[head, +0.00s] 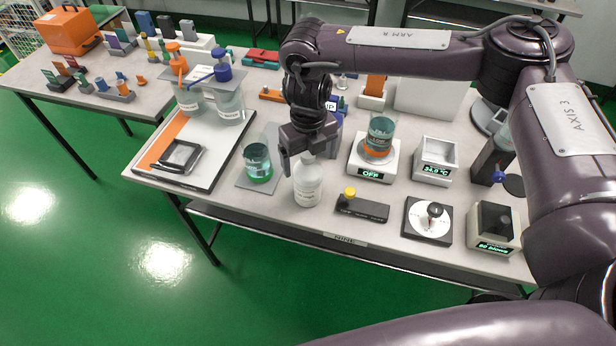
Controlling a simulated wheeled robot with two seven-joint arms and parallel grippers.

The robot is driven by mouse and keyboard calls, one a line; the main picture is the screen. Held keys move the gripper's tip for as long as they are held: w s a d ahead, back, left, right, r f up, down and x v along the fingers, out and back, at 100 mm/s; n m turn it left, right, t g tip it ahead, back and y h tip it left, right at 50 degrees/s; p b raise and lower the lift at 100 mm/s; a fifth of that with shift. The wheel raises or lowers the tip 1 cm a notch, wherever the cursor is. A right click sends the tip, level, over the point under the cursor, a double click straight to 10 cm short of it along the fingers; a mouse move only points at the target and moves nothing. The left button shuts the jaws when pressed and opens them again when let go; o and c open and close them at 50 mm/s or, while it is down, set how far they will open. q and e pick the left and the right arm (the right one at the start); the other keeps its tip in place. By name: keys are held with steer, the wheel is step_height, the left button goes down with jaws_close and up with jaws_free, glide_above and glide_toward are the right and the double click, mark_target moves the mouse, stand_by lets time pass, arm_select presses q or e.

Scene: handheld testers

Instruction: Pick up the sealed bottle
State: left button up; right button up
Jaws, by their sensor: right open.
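A white bottle (307,190) with a label, which looks like the sealed bottle, stands upright near the front edge of the table. My right gripper (308,160) points down over it, with its fingers around the level of the bottle's top. It is open. The gripper hides the bottle's cap and neck, and I cannot tell whether the fingers touch it. My left gripper is not in view.
A beaker of green liquid (258,163) stands close left of the bottle. A hotplate (370,172) with a beaker (380,133) is to the right. A black switch box with a yellow knob (362,207) lies at front right. Pump bottles (229,103) stand behind left.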

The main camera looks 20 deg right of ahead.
steer(key=shift+w+f, duration=0.15)
steer(key=shift+f, duration=0.5)
steer(key=shift+w+f, duration=0.15)
steer(key=shift+f, duration=0.45)
steer(key=shift+s+r, duration=0.1)
steer(key=shift+s, duration=0.05)
steer(key=c, duration=1.7)
steer(key=shift+c, duration=0.5)
steer(key=shift+r, duration=0.1)
